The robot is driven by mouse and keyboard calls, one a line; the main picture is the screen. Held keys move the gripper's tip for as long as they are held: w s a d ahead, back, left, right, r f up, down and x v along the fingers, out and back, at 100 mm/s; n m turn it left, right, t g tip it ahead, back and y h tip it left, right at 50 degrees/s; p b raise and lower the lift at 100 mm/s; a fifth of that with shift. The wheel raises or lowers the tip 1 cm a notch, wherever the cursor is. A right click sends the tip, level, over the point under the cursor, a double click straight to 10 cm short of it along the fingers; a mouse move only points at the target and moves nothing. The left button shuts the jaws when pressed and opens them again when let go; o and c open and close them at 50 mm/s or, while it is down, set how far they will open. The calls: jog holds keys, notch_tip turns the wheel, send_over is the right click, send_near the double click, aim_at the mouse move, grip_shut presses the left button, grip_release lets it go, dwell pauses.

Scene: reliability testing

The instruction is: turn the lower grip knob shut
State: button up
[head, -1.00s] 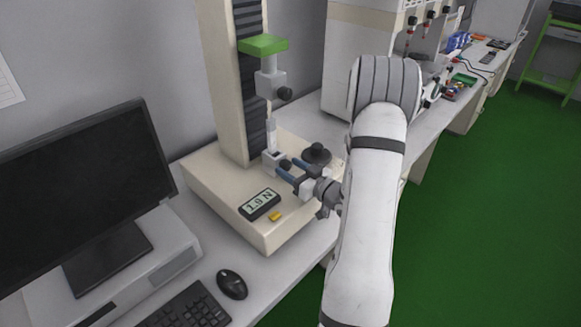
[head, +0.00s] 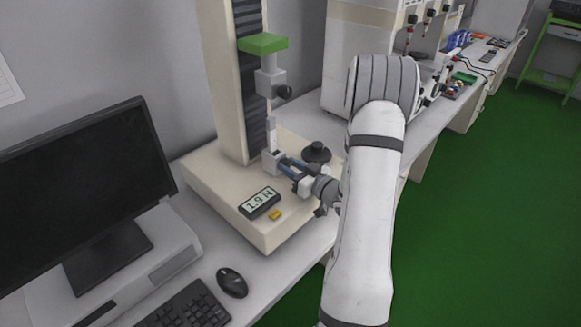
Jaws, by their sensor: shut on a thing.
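The lower grip (head: 272,159) is a small light-grey block at the foot of the test stand's column. Its knob is hidden between the fingers of my gripper (head: 284,166). My gripper has blue-grey fingers and reaches in from the right, shut on the knob at the side of the lower grip. A pale strip (head: 271,131) stands upright above the lower grip. The upper grip (head: 270,82), with its own dark knob (head: 284,92), hangs from a green crosshead (head: 263,43) above.
A display reading 1.9 N (head: 259,203) and a yellow button (head: 275,215) sit on the cream base (head: 215,192). A dark round piece (head: 317,153) stands just right of my gripper. A monitor (head: 80,190) and mouse (head: 232,283) are at the left.

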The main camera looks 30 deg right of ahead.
jog(key=shift+m, duration=1.4)
jog(key=o, duration=1)
jog(key=shift+c, duration=0.2)
jog(key=b+v, duration=0.1)
jog(key=v, duration=0.7)
